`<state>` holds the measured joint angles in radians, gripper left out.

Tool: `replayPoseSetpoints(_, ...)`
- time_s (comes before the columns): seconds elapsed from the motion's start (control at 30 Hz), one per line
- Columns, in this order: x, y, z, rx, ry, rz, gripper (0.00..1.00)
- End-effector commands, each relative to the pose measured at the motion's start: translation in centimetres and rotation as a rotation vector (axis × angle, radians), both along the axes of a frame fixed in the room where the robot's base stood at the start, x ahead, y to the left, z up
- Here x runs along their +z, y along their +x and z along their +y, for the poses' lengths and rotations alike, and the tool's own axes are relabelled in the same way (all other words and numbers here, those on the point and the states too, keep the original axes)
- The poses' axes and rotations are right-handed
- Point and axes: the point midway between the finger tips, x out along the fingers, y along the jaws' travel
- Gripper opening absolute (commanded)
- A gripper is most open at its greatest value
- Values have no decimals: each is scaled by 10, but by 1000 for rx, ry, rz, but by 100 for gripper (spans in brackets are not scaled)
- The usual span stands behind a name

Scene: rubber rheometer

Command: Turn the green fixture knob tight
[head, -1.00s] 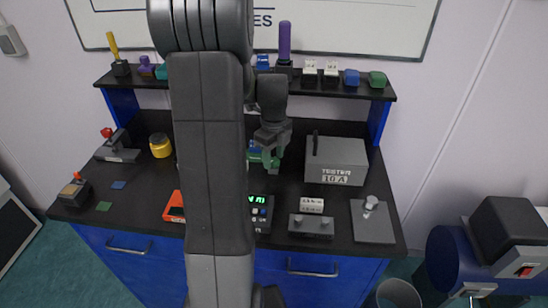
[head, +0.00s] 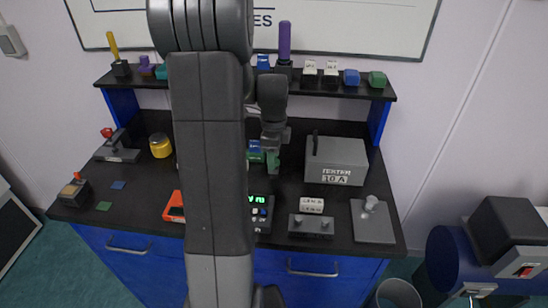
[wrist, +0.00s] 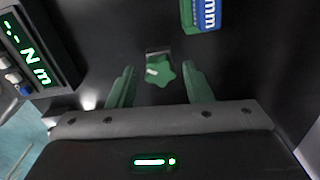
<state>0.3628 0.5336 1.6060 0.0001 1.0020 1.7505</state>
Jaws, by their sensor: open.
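The green fixture knob (wrist: 161,74) has a lobed shape and a pale mark, and sits on a small grey mount in the wrist view. My gripper (wrist: 160,86) is open, with one green finger on each side of the knob and a gap to it on both sides. I cannot tell how far the fingers are above it. In the head view my gripper (head: 271,160) hangs over the middle of the bench, and the knob cannot be made out there.
A blue and green block marked "mm" (wrist: 201,14) lies just beyond the knob. A display with green digits (wrist: 34,46) stands at the left of the wrist view. The grey tester box (head: 336,160) stands right of my gripper. A shelf (head: 345,91) runs behind.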

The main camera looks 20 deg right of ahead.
Motion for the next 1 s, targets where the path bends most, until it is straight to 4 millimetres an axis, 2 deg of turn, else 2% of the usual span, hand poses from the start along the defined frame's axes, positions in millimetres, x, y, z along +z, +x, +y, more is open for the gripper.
replayPoseSetpoints(0.23,0,0,0,259,0,0,46)
replayPoseSetpoints(0.53,0,0,0,413,0,0,46)
replayPoseSetpoints(0.8,0,0,0,688,0,0,46)
replayPoseSetpoints(1.0,0,-1,0,769,0,0,46)
